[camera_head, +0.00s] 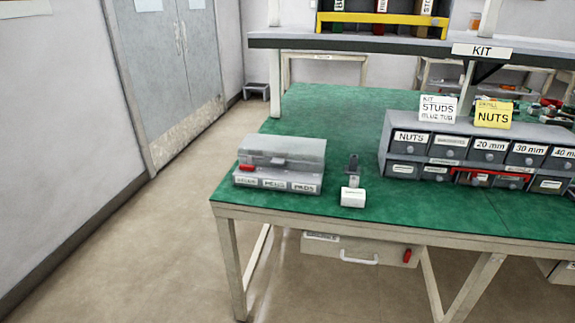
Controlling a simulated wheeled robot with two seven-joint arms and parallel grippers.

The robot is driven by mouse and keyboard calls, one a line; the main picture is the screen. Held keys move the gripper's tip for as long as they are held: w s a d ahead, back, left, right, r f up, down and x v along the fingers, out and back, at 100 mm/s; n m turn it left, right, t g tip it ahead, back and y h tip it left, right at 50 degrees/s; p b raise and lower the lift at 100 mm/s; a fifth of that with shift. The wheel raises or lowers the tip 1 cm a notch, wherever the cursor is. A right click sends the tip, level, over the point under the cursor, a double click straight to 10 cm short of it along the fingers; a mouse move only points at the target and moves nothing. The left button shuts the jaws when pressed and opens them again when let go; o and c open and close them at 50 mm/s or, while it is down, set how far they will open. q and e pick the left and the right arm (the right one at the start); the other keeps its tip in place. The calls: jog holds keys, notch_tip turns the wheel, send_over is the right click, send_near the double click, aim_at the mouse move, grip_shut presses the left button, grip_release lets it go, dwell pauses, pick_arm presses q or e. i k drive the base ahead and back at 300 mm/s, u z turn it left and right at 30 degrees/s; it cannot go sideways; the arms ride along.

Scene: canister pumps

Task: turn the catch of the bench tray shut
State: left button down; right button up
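A grey tray (340,250) hangs under the front edge of the bench, with a white handle (359,258) and a small label. A small red catch (407,256) shows near the right end of its front and looks upright; whether it holds the tray is too small to tell. A grey box (277,182) with a clear lid and several labelled fronts stands on the bench's left end. A small red piece (246,168) shows at its left. Neither of my grippers is in view.
The green bench top (330,115) is clear around a small white block (353,197) and a grey upright piece (353,166). A labelled drawer cabinet (480,150) stands at right. A shelf (400,42) crosses above. A bench leg (232,265) stands left of the tray; the floor left is free.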

aim_at(247, 168)
jog(key=k, duration=0.6)
jog(key=u, duration=0.65)
jog(key=i, duration=0.95)
jog(key=z, duration=0.4)
